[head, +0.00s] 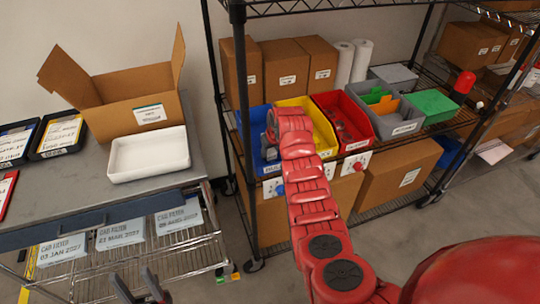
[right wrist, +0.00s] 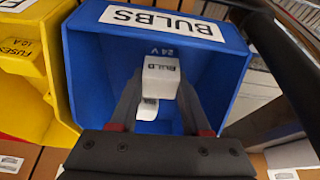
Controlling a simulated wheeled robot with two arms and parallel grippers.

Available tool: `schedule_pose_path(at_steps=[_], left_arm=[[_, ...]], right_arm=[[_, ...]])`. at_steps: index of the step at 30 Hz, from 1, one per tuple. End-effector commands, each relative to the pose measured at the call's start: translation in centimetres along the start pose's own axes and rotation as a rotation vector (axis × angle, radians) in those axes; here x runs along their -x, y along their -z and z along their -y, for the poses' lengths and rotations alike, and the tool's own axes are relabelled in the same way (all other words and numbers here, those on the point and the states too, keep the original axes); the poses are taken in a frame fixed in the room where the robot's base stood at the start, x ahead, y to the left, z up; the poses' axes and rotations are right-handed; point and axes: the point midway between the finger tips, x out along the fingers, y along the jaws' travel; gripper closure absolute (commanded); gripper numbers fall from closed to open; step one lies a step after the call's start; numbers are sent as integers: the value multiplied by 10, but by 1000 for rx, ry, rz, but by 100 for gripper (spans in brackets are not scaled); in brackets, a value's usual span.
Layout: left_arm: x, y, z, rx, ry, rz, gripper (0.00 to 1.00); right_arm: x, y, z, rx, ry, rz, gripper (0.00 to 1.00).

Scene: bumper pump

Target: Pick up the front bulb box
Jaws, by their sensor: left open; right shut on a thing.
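The blue bulb bin (head: 256,118) stands at the left end of the middle shelf. It also shows in the right wrist view (right wrist: 88,75), with a BULBS label. My right gripper (head: 271,130) reaches into this bin. In the right wrist view, its fingers (right wrist: 160,92) are shut on the front bulb box (right wrist: 160,72), a small white box near the labelled wall. A second white bulb box (right wrist: 148,110) shows beyond it, partly hidden by the fingers. I cannot tell whether the held box touches the bin floor. My left gripper (head: 141,287) is open and empty, low by the cart.
A yellow fuse bin (head: 318,128), a red bin (head: 345,123) and grey bins stand right of the blue bin. A shelf post (head: 243,100) rises close by the blue bin. A white tray (head: 148,153) and an open carton (head: 130,105) stand on the left cart.

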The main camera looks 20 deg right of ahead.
Motion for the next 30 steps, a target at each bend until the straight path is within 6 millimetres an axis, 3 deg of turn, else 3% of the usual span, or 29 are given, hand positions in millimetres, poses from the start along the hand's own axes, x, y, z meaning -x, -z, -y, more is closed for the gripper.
schedule_pose_path(at_steps=[1,3,14,24,30], left_arm=[[0,0,0,0,0,0,50],[0,0,0,0,0,0,50],[4,-1,0,0,0,0,50],[22,-4,-1,0,0,0,50],[26,-4,-1,0,0,0,50]], right_arm=[[0,0,0,0,0,0,88],[0,0,0,0,0,0,100],[8,4,0,0,0,-2,100],[70,30,-1,0,-1,-6,100],[91,38,0,-1,0,0,100]])
